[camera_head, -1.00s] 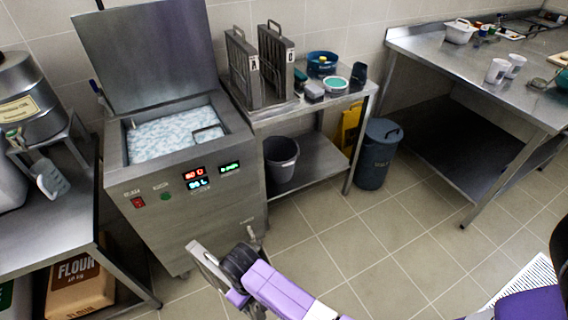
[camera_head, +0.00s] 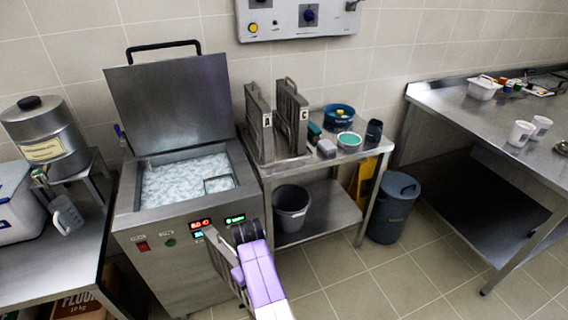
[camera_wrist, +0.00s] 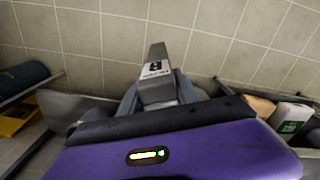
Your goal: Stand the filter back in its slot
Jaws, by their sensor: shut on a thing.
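My gripper (camera_head: 236,243) is shut on a grey flat filter (camera_head: 221,258), held in front of the steel fryer-like tank's front panel. In the wrist view, the filter's top end shows a label marked B (camera_wrist: 155,72) between the gripper's fingers (camera_wrist: 158,98); most of its body is hidden there. Two similar filters, marked A (camera_head: 260,128) and C (camera_head: 292,118), stand upright in a rack (camera_head: 284,160) on the steel side table, with a gap between them. The held filter is apart from the rack. The rack's slot floor is hard to make out.
The open tank (camera_head: 188,208) holds whitish-blue liquid, its lid (camera_head: 170,105) raised. A teal bowl (camera_head: 349,140) and small containers sit right of the rack. A grey bucket (camera_head: 291,209) is on the lower shelf. A blue bin (camera_head: 393,208) stands on the floor.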

